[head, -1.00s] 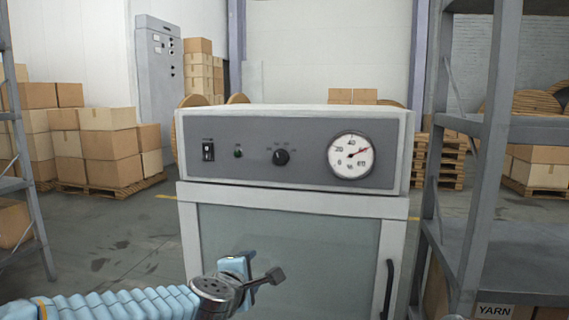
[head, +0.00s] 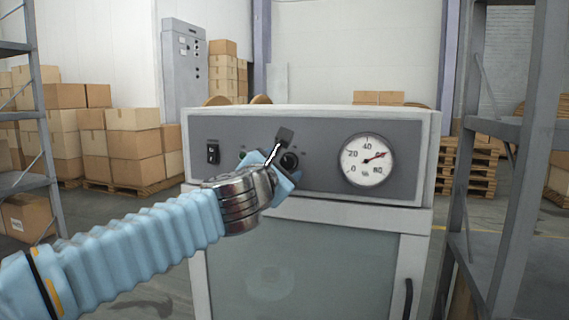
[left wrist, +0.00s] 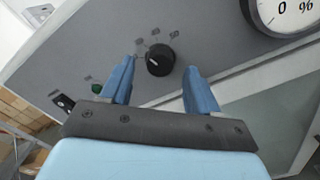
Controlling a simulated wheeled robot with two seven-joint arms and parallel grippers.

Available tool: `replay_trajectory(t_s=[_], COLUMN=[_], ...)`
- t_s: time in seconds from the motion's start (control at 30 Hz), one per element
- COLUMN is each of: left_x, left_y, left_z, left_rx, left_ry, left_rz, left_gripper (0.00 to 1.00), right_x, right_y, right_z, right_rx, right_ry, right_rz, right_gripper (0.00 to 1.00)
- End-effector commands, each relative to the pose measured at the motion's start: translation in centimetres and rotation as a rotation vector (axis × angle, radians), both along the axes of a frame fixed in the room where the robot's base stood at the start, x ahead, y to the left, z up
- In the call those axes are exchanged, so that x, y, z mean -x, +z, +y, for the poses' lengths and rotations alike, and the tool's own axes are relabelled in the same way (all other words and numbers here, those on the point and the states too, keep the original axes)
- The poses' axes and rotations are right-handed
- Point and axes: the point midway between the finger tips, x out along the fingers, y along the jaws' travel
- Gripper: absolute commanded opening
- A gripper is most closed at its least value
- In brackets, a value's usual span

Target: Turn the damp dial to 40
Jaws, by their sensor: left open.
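The damp dial is a small black round knob (left wrist: 160,60) on the grey panel of a white cabinet; it also shows in the head view (head: 289,160), partly covered by my gripper. In the left wrist view a pale pointer line lies on the knob, with small labels around it that are too blurred to read. My left gripper (left wrist: 160,83) is open, its two blue fingers on either side of the knob and a little short of it; it also shows in the head view (head: 280,160). Whether the fingers touch the knob cannot be told. My right gripper is not in view.
A metal shelf (head: 510,150) stands close on the right. Stacked boxes (head: 135,145) stand behind left.

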Motion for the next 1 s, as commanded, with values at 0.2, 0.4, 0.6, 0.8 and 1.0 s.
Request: replay_trajectory(t_s=[0.2,0.4,0.6,0.8,1.0], left_x=[-1.7,-1.8,-1.8,-1.8,-1.8], left_y=[0.0,0.0,0.0,0.0,0.0], left_z=[-0.6,-0.6,-0.6,-0.6,-0.6], left_rx=[0.0,0.0,0.0,0.0,-0.009], left_ry=[0.0,0.0,0.0,0.0,-0.001], left_rz=[0.0,0.0,0.0,0.0,-0.002], left_gripper=[0.6,0.6,0.41,0.1,0.05], right_x=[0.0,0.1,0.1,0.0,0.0], right_y=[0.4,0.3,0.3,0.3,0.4], right_z=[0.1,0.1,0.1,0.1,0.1], right_rx=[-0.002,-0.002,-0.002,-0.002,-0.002], right_ry=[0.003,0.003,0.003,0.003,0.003], right_rz=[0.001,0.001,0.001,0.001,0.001], right_gripper=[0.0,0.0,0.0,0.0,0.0])
